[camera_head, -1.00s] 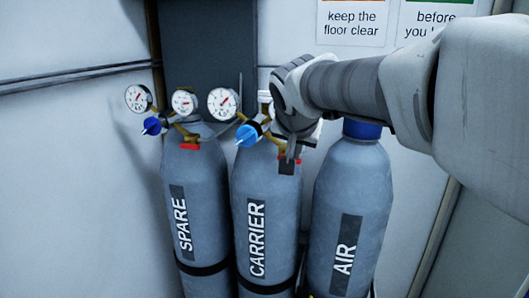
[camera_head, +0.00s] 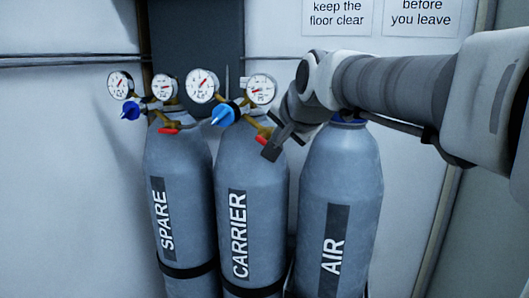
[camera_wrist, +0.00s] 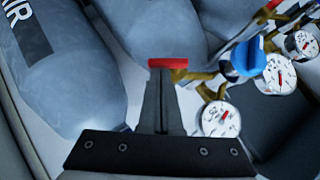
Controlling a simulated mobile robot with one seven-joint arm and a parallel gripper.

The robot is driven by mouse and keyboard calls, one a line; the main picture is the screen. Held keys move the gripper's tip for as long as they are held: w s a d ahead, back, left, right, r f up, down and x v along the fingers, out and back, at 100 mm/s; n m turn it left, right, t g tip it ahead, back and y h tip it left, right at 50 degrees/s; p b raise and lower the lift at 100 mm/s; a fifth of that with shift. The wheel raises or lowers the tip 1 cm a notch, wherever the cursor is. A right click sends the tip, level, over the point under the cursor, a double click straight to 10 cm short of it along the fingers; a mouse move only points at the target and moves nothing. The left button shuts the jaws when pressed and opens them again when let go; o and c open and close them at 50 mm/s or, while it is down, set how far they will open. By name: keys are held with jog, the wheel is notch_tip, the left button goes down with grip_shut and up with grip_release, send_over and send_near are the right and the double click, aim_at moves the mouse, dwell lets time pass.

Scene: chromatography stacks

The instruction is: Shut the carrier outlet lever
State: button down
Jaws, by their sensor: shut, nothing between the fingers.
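The carrier cylinder (camera_head: 245,190) is the middle grey bottle, with a brass regulator, two gauges and a blue knob (camera_head: 223,114). Its red outlet lever (camera_head: 263,136) sits at the right end of the brass outlet, partly hidden by my gripper in the head view. In the wrist view the lever (camera_wrist: 168,63) is a short red bar lying across, just beyond my fingertips. My gripper (camera_head: 270,152) is shut and empty, its tips close to the lever. I cannot tell whether they touch it. It also shows in the wrist view (camera_wrist: 161,80).
The spare cylinder (camera_head: 180,190) stands left with its own blue knob (camera_head: 130,111) and red lever (camera_head: 169,130). The air cylinder (camera_head: 340,200) stands right, under my arm. A wall lies close behind. Open space shows in front of the left wall.

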jog(key=f+m+t+y+b, duration=0.1)
jog(key=b, duration=0.5)
jog(key=f+m+t+y+b, duration=0.1)
jog(key=f+m+y+b, duration=0.1)
jog(key=b, duration=0.5)
jog(key=shift+a+t+y, duration=0.2)
jog(key=shift+t+y, duration=0.1)
jog(key=shift+t, duration=0.1)
